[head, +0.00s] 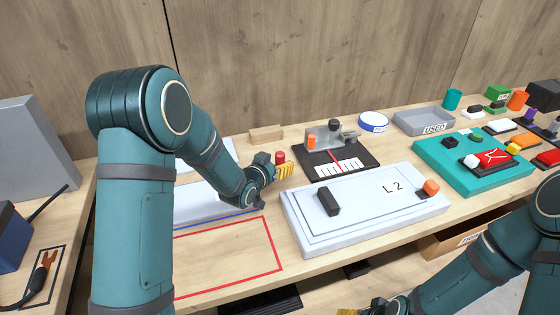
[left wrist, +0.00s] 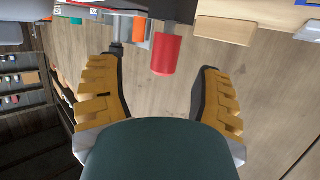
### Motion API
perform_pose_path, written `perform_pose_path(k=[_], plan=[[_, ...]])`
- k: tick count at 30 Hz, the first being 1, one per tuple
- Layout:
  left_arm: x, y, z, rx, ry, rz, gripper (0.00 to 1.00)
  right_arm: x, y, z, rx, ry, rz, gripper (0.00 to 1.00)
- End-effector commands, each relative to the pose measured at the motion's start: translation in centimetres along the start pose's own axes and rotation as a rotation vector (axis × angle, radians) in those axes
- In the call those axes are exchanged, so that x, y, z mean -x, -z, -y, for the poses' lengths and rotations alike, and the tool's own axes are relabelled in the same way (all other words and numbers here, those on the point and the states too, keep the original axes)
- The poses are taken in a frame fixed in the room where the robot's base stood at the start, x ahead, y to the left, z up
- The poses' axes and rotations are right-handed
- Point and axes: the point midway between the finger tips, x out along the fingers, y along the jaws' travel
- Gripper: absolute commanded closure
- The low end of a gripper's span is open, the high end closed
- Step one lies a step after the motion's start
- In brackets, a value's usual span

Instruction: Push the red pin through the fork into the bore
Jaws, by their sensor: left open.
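The red pin (head: 280,157) shows just behind my left gripper's fingers in the head view. In the left wrist view the red pin (left wrist: 166,55) is a short red cylinder, and its far end meets a dark grey part (left wrist: 172,10). My left gripper (head: 284,170) is open. In the left wrist view its two yellow-padded fingers (left wrist: 160,95) stand apart, with the pin between and beyond them; I see no contact. I cannot make out the fork or the bore for certain. My right gripper (head: 365,311) is partly cut off at the bottom edge, its jaws unclear.
A black-based fixture (head: 365,157) with a grey upright plate and an orange cylinder (head: 311,142) stands right of my left gripper. A white L2 panel (head: 360,220) lies in front. A wooden block (head: 265,135) is behind. A red-outlined area (head: 225,260) of bench is bare.

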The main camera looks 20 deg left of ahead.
Motion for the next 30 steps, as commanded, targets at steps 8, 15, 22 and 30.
perform_pose_path(k=[8, 15, 22, 30], plan=[[-3.8, -0.3, 0.5, -0.002, -0.002, -0.001, 0.34, -0.5, 0.1, -0.2, 0.000, 0.000, -0.003, 0.30], [-4.5, -0.2, 0.5, 0.001, -0.001, 0.000, 0.34, -0.6, 0.1, -0.2, 0.000, 0.000, -0.003, 0.30], [-4.4, -0.2, 0.5, 0.001, -0.001, 0.000, 0.78, -0.6, 0.1, -0.2, 0.000, 0.000, -0.003, 0.30], [-4.4, -0.2, 0.5, 0.001, -0.001, -0.001, 1.00, -0.6, 0.1, -0.2, 0.000, 0.000, -0.003, 0.30]])
